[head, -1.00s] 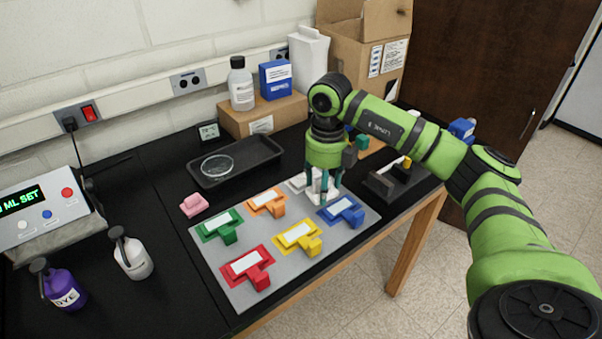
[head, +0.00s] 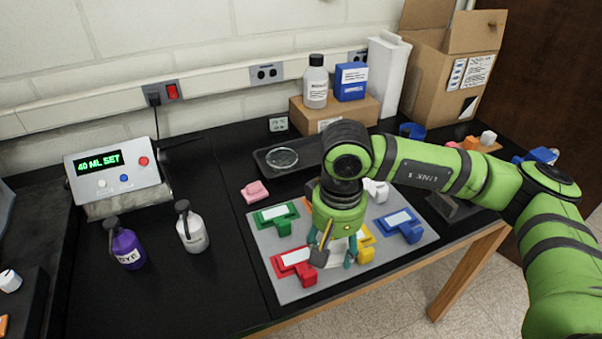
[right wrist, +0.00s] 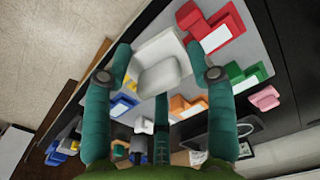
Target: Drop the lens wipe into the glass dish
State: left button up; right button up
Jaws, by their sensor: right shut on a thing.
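The lens wipe (right wrist: 160,66) is a pale, whitish folded piece between the teal fingers of my right gripper (right wrist: 162,72) in the right wrist view. My right gripper (head: 337,259) is shut on it and points down above the front part of the grey board in the head view. The wipe is only partly visible there. The glass dish (head: 282,157) is a clear round dish in a black tray behind and left of the gripper. It looks empty. My left gripper is not in view.
The grey board (head: 290,292) holds red, green, yellow and blue pieces with white labels. A pink piece (head: 255,191) lies left of it. Dye (head: 126,247) and white (head: 192,230) bottles stand further left. The black tray (head: 262,166) has a raised rim; a cardboard box stands behind it.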

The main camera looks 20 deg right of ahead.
aim_at(283, 164)
jog(key=i+l+u, duration=0.25)
jog(key=l+u, duration=0.25)
jog(key=l, duration=0.2)
jog(key=i+l+u, duration=0.25)
jog(key=l, duration=0.15)
jog(key=l+u, duration=0.25)
jog(key=l, duration=0.15)
